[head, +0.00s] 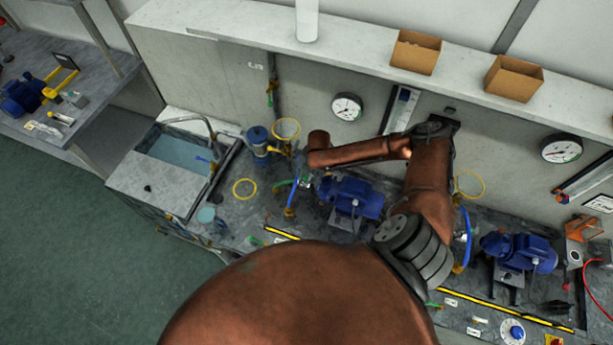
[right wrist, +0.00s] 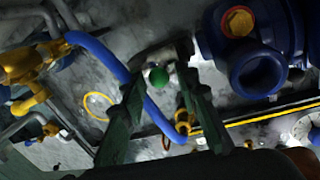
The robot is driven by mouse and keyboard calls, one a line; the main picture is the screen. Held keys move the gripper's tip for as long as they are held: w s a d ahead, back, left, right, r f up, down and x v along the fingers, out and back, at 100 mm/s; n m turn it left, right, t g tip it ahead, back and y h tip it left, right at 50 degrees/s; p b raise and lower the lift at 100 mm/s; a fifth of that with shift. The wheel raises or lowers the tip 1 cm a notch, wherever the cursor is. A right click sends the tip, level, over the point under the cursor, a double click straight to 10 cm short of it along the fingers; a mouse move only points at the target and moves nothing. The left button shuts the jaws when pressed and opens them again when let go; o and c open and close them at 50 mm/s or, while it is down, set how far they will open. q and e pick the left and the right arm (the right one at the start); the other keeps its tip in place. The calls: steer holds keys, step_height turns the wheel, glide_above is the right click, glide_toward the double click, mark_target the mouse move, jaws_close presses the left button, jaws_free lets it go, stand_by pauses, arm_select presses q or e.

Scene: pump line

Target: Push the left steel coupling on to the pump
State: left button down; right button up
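The blue pump (head: 355,198) stands on the bench below my right forearm in the head view. In the right wrist view its round blue port (right wrist: 258,72) shows at the upper right, apart from my fingers. My right gripper (right wrist: 167,66) points down with its two dark fingers on either side of a small steel coupling with a green end (right wrist: 160,76). I cannot tell whether the fingertips press on it. In the head view the gripper is mostly hidden by the wrist, and a small steel piece shows left of the pump. My left gripper is not in view.
A blue hose (right wrist: 108,58) passes beside and behind the fingers to a brass fitting (right wrist: 183,122). A yellow ring (head: 245,188) lies on the bench. A sink (head: 180,156) is at the left. A second blue pump (head: 518,251) stands at the right. Gauges hang on the wall.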

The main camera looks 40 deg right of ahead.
mark_target(311, 185)
steer(key=shift+o, duration=0.6)
steer(key=shift+s, duration=0.1)
step_height(311, 185, up, 12)
steer(key=s, duration=0.2)
steer(key=shift+d, duration=0.45)
steer(key=shift+a+f, duration=0.1)
steer(key=shift+f, duration=0.05)
